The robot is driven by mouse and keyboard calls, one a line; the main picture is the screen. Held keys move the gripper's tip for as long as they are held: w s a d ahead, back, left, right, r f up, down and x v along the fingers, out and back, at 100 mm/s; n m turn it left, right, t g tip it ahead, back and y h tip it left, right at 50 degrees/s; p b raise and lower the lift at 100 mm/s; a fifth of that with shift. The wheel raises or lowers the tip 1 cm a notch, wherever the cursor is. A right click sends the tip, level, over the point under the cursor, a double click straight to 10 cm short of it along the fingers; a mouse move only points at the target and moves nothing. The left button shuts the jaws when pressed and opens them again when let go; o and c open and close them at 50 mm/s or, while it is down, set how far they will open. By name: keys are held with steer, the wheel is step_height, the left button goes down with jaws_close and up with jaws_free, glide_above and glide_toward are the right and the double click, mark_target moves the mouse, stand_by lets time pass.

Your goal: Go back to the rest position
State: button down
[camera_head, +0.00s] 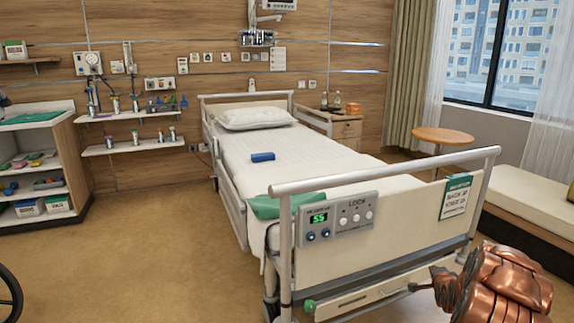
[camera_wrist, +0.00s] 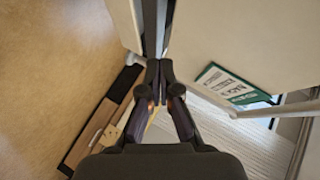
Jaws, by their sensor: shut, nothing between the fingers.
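My gripper (camera_wrist: 160,74) is shut and empty in the wrist view, its two dark fingers meeting near the picture's middle. In the head view my copper-coloured arm is at the bottom right, just in front of the foot end of the hospital bed (camera_head: 385,225). The gripper end there points left, low beside the footboard, and is hard to make out. In the wrist view pale bed panels and a green and white sign (camera_wrist: 232,84) lie beyond the fingers. I cannot tell whether the fingers touch the bed.
The footboard bears a control panel (camera_head: 338,218) and the sign. A blue object (camera_head: 263,157) lies on the mattress. A shelf unit (camera_head: 45,165) stands at left, a round table (camera_head: 443,136) and a window bench (camera_head: 530,205) at right.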

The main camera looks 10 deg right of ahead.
steer(key=w+a+r+n+g+y+p, duration=0.1)
steer(key=a+r+n+y+p, duration=0.15)
steer(key=a+r, duration=0.55)
steer(key=s+a+r+n+g+y+p, duration=0.1)
steer(key=s+a+r+n+g+p, duration=0.15)
steer(key=s+a+r, duration=0.4)
steer(key=s+a+r+n+g+y+p, duration=0.1)
steer(key=a+r+n+p, duration=0.25)
steer(key=a, duration=0.65)
steer(key=s+a+r+n+g+p, duration=0.25)
steer(key=a+r, duration=0.25)
steer(key=a, duration=0.3)
steer(key=s+a+r+n+g+p, duration=0.2)
steer(key=s+a+r, duration=0.3)
steer(key=s, duration=0.6)
steer(key=s+a+r+n+g+y+p, duration=0.1)
steer(key=s+a+r+n+g+p, duration=0.1)
steer(key=s+a, duration=0.5)
steer(key=s+a+r+n+g+y+p, duration=0.1)
steer(key=s+a+r+n+p, duration=0.3)
steer(key=s, duration=1.3)
step_height(320, 180, up, 4)
steer(key=shift+a+n+g+p, duration=0.3)
steer(key=shift+a+g+p, duration=0.45)
steer(key=shift+a, duration=0.15)
